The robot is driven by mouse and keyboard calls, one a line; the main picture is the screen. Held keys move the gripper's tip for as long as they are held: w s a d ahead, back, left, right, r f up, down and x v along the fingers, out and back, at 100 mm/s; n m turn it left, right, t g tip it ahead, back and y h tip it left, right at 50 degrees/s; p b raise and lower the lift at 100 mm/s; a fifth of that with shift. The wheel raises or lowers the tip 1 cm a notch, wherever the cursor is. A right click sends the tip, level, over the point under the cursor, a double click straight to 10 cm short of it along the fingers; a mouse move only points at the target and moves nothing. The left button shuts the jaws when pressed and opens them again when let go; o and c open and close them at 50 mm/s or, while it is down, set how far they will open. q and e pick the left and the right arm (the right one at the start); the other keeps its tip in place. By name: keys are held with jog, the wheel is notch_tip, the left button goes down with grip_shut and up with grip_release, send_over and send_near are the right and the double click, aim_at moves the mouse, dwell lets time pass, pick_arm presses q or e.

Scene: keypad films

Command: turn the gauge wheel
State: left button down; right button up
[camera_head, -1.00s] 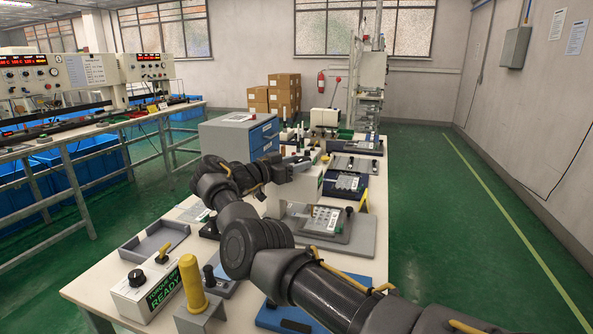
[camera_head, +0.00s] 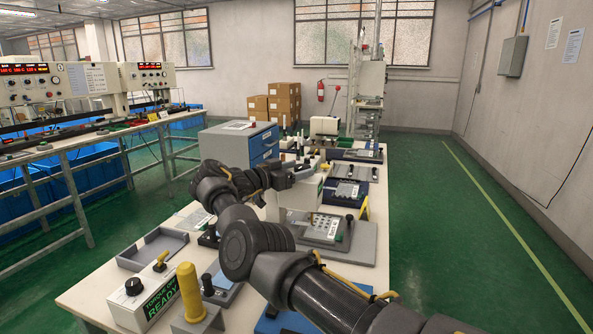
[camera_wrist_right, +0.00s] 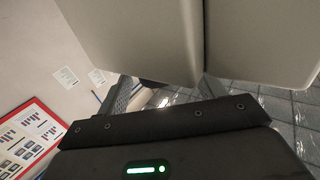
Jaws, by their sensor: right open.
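I cannot tell for sure which part is the gauge wheel. A black round knob (camera_head: 134,286) sits on a white box (camera_head: 150,304) marked TORQUE OK READY, at the near left of the bench in the head view. My right gripper (camera_head: 308,169) is open, reaching over the middle of the bench beside a pale upright box (camera_head: 298,196). Its fingers are small there and partly lost against the clutter. My right arm hides part of the bench. The right wrist view shows two large pale surfaces close up; no wheel is identifiable there. My left gripper is out of view.
The white bench (camera_head: 95,291) also holds a grey tray (camera_head: 152,248), a yellow handle (camera_head: 190,292), keypad plates (camera_head: 325,229) and a blue-drawered cabinet (camera_head: 228,145). A green floor aisle (camera_head: 450,250) lies clear on the right.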

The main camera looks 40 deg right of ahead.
jog(key=shift+a+f, duration=0.1)
jog(key=shift+a, duration=0.45)
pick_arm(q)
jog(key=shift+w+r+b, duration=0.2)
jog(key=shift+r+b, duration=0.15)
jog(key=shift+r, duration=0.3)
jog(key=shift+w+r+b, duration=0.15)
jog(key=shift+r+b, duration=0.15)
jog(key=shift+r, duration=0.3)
pick_arm(e)
jog(key=a, duration=0.9)
jog(key=shift+a, duration=0.4)
